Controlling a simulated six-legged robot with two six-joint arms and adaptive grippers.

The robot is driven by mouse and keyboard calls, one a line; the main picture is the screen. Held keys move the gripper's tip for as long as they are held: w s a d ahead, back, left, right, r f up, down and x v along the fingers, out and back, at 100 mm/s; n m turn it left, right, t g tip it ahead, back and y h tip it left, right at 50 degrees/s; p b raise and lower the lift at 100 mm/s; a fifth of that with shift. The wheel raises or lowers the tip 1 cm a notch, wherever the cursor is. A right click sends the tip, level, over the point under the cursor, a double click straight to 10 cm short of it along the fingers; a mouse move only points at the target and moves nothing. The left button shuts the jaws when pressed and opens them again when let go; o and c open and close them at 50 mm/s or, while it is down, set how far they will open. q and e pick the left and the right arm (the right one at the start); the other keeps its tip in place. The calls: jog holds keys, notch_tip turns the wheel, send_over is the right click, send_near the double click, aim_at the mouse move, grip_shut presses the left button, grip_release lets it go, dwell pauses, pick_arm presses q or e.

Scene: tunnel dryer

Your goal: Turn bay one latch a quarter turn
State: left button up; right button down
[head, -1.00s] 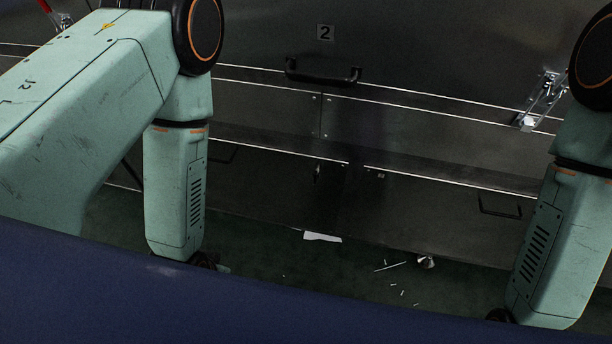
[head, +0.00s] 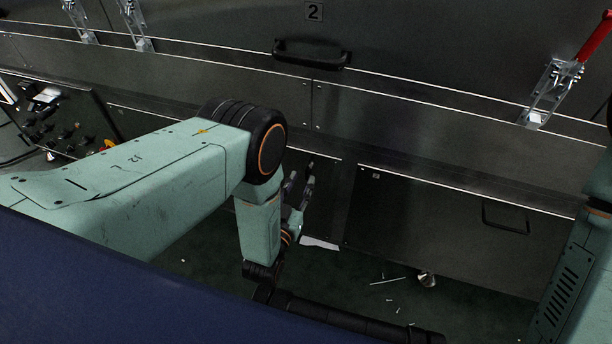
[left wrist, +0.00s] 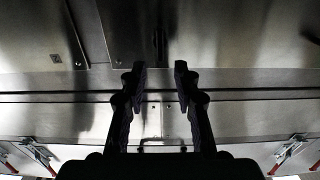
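A small dark upright latch-like piece (head: 311,161) sits on the lower steel panel near its right edge, just beyond my left gripper (head: 299,184). The gripper partly covers it. In the left wrist view, my left gripper (left wrist: 160,68) is open, with a clear gap between its two black fingers. A dark upright piece (left wrist: 158,42) shows ahead of that gap, apart from the fingers. I cannot read a bay number on this panel. My right gripper is not in view; only part of my right arm shows at the right edge.
A door marked 2 (head: 314,12) with a black handle (head: 311,54) is above. A red-handled clamp (head: 555,85) is at upper right. The right lower panel has a handle (head: 506,219). A control panel (head: 55,115) is at left. White scrap (head: 320,243) and small debris lie on the floor.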

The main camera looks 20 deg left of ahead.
aim_at(306, 171)
pick_arm(q)
jog(key=shift+w+b, duration=0.55)
jog(key=shift+w, duration=1.5)
jog(key=shift+c, duration=0.2)
grip_shut()
